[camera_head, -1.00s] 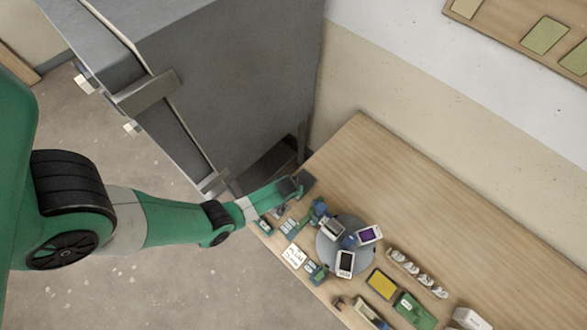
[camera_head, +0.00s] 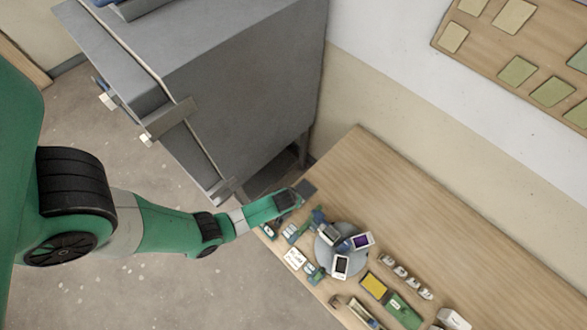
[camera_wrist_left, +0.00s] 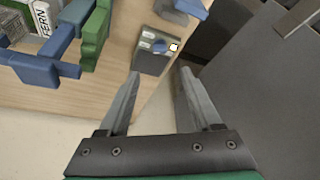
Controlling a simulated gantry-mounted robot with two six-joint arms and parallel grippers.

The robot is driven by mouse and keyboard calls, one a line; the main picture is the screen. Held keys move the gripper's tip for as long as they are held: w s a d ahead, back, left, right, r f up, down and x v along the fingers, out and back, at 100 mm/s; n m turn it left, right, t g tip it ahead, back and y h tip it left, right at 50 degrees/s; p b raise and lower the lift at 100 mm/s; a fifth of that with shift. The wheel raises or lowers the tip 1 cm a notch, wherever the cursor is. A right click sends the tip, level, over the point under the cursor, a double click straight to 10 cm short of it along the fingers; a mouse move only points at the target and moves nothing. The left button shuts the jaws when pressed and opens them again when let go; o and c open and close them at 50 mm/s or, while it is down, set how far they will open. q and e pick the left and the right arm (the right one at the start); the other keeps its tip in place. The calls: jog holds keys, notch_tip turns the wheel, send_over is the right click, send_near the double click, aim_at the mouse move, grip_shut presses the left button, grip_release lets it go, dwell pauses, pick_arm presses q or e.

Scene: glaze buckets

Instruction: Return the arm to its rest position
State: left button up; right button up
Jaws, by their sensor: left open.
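My left arm comes in from the left in the head view, and its end (camera_head: 303,190) hangs over the near left end of the wooden table (camera_head: 350,165). In the left wrist view my left gripper (camera_wrist_left: 157,75) is open, with two grey fingers spread apart and nothing between them. My right gripper is not in view.
A large grey cabinet (camera_head: 235,80) stands left of the table. A round grey turntable (camera_head: 327,258) carries several small devices. A yellow-topped tray (camera_head: 373,286), a green case (camera_head: 403,310) and a row of small white items (camera_head: 405,277) lie right of it. The table's back is clear.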

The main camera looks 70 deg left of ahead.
pick_arm(q)
jog(key=shift+s+d+r, duration=0.15)
jog(key=shift+r, duration=0.2)
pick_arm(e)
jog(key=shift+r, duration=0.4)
